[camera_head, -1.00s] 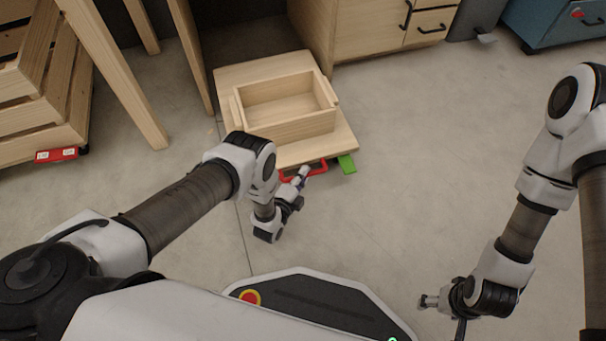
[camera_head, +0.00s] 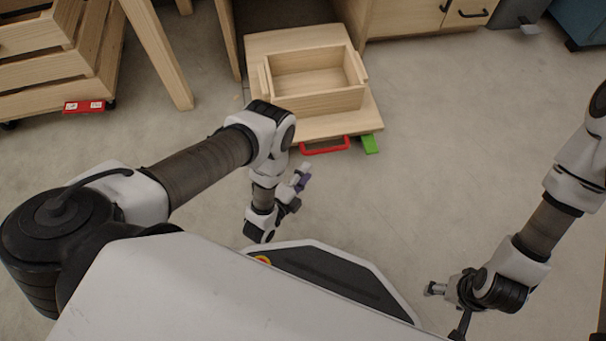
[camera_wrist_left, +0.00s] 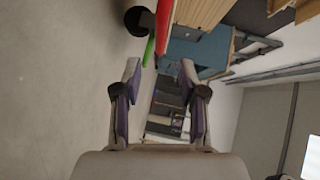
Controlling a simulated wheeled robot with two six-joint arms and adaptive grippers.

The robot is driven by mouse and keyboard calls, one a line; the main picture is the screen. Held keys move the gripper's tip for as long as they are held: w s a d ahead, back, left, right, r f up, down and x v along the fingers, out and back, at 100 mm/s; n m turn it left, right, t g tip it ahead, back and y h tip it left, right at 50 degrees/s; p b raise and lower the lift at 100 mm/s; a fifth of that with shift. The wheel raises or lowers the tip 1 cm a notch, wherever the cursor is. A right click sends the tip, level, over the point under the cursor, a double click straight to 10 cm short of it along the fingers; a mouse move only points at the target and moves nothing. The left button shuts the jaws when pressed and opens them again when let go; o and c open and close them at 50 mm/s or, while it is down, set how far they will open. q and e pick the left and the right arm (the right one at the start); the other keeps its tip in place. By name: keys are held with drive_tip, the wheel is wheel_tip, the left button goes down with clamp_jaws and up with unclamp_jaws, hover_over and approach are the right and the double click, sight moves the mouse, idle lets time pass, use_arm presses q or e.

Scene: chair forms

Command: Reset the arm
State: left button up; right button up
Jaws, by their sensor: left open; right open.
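My left gripper (camera_head: 302,178) is in the middle of the head view, just in front of the wooden platform and apart from it. In the left wrist view the left gripper (camera_wrist_left: 160,75) shows its two fingers spread with nothing between them. My right gripper (camera_head: 432,289) is at the lower right of the head view, over bare floor and with nothing seen in it. Its fingers are small and partly hidden by the wrist.
A wooden platform (camera_head: 290,45) bears an open wooden box (camera_head: 310,103). A red handle (camera_head: 325,147) and a green piece (camera_head: 370,144) stick out at its front. A slatted wooden crate (camera_head: 60,80) is at the left, cabinets (camera_head: 410,15) at the back. Floor at right is clear.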

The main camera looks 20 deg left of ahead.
use_arm(q)
drive_tip(key=shift+s+a+r, duration=0.1)
drive_tip(key=shift+s, duration=0.4)
